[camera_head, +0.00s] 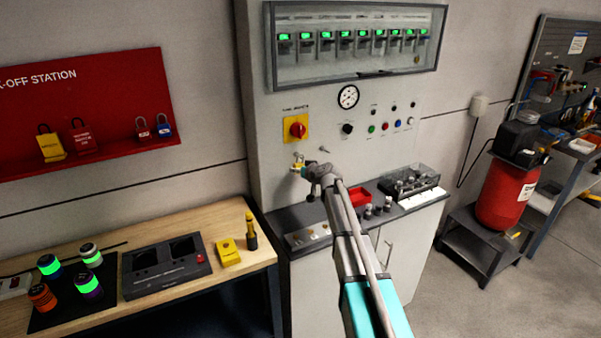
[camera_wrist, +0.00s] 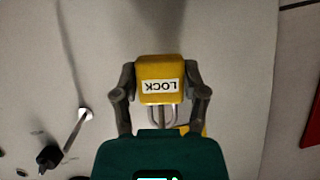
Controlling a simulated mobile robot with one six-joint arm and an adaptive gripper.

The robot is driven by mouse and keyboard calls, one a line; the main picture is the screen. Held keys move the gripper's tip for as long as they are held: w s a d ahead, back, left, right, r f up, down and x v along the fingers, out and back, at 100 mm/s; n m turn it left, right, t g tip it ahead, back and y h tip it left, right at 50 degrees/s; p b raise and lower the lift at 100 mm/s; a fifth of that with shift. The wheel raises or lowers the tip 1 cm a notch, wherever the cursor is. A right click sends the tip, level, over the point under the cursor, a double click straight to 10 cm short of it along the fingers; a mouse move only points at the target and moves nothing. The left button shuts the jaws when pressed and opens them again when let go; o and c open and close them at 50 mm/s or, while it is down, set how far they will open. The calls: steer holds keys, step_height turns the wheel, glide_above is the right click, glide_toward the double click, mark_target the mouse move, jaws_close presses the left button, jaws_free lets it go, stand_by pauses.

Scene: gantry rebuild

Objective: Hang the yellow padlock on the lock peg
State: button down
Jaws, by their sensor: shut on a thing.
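The yellow padlock (camera_wrist: 164,76), with a LOCK label, is held between the two fingers of my gripper (camera_wrist: 160,82). In the wrist view its label reads upside down and its metal shackle points toward the picture's bottom. In the head view the padlock (camera_head: 297,168) is at my gripper (camera_head: 303,171), close to the panel front, below the red and yellow rotary switch. A silver peg (camera_head: 324,149) sticks out of the panel, up and right of the padlock. The peg also shows in the wrist view (camera_wrist: 86,113), left of the padlock and apart from it.
The rotary switch (camera_head: 297,129) and gauge (camera_head: 348,97) are on the panel above. The red lock-out board (camera_head: 90,95) holds other padlocks. A wooden bench (camera_head: 225,283) stands at left.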

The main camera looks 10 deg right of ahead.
steer(key=shift+w+f, duration=0.15)
steer(key=shift+w, duration=0.05)
stand_by(0.6)
steer(key=shift+c, duration=0.3)
jaws_free()
steer(key=shift+s, duration=0.1)
steer(key=s+d+n, duration=0.1)
steer(key=s+d, duration=0.2)
steer(key=s, duration=0.4)
steer(key=s+d+n+h+p, duration=0.1)
steer(key=s+d, duration=0.2)
steer(key=s, duration=0.4)
steer(key=shift+s+d+r, duration=0.2)
steer(key=shift+s+r, duration=0.1)
steer(key=shift+r, duration=0.15)
